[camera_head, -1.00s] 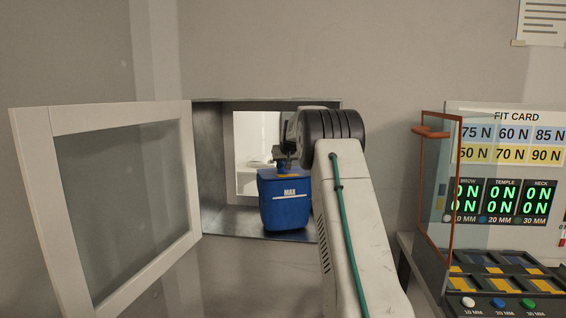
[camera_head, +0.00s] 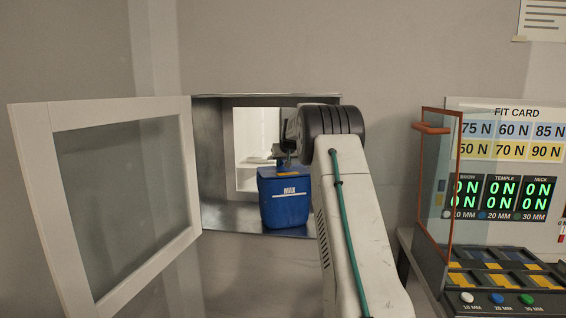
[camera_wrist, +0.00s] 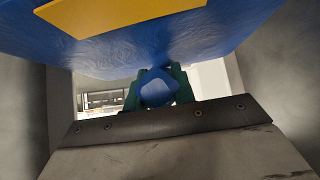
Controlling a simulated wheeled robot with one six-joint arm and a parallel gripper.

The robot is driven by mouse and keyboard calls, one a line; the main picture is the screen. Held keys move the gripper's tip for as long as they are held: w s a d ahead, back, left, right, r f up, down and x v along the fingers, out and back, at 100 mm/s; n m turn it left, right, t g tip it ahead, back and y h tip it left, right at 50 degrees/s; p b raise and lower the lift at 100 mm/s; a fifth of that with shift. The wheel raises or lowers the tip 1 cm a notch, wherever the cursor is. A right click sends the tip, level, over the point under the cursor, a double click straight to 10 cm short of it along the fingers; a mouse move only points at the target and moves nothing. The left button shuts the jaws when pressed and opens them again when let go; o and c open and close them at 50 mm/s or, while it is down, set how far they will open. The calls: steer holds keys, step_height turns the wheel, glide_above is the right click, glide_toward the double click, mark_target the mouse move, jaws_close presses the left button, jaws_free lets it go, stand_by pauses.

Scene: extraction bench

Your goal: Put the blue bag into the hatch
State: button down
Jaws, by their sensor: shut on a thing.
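The blue bag (camera_head: 284,205), marked MAX with a white line, is upright inside the metal-lined hatch (camera_head: 213,165). Its neck is held by my gripper (camera_head: 284,160), which reaches into the opening from the right. In the wrist view, green fingers (camera_wrist: 157,92) are closed around the gathered blue neck, and the bag's body (camera_wrist: 200,40) with a yellow label fills the top. The bag's base is close to the hatch floor; I cannot tell whether it touches. My arm hides the hatch's right side.
The hatch's white-framed glass door (camera_head: 120,195) stands open to the left. A lit opening (camera_head: 250,135) shows at the hatch's back. On the right is a bench unit with a fit card (camera_head: 515,113), green displays, coloured buttons and an orange-edged clear panel (camera_head: 435,190).

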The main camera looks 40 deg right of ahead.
steer(key=shift+f, duration=0.15)
steer(key=c, duration=1.1)
jaws_free()
steer(key=shift+f, duration=0.15)
steer(key=shift+v, duration=4)
